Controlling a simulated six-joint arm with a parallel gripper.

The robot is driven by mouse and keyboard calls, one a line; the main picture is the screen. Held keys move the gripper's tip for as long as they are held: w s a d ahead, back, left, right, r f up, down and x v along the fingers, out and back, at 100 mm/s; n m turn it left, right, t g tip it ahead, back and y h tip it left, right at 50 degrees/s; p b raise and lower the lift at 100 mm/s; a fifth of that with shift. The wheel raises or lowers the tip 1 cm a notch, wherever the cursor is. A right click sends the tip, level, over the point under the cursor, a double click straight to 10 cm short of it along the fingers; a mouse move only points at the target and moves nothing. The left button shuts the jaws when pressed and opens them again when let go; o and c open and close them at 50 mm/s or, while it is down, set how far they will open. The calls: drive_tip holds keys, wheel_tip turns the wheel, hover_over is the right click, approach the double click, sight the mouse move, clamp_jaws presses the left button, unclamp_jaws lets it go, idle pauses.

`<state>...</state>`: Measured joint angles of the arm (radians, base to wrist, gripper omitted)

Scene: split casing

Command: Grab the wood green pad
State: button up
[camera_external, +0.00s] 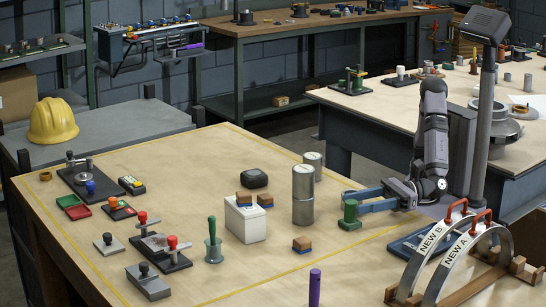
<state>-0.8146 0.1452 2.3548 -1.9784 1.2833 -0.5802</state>
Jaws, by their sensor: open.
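No pad in view is plainly both wood and green. A small flat green pad (67,201) lies at the left of the wooden table, beside a red one. A green upright piece (350,216) with a wider base stands at the table's right side. My gripper (353,201) is open, with its blue fingers pointing left at this upright piece. Its top lies at or between the fingertips; I cannot tell whether they touch it. My gripper is far to the right of the flat green pad. Several small wood blocks with dark or blue parts, such as one block (302,245), are mid-table.
Grey cylinders (303,197) and a white box (245,222) stand mid-table, between my gripper and the left side. A green-handled tool (213,240) stands further left. Two arches marked NEW A and NEW B (433,245) stand close at the lower right. The front middle has bare room.

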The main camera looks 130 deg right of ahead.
drive_tip(key=shift+d+p+x, duration=0.2)
drive_tip(key=shift+p+x, duration=0.3)
drive_tip(key=shift+x, duration=2.75)
drive_tip(key=shift+s, duration=0.1)
drive_tip(key=shift+c, duration=0.5)
drive_tip(key=c, duration=1)
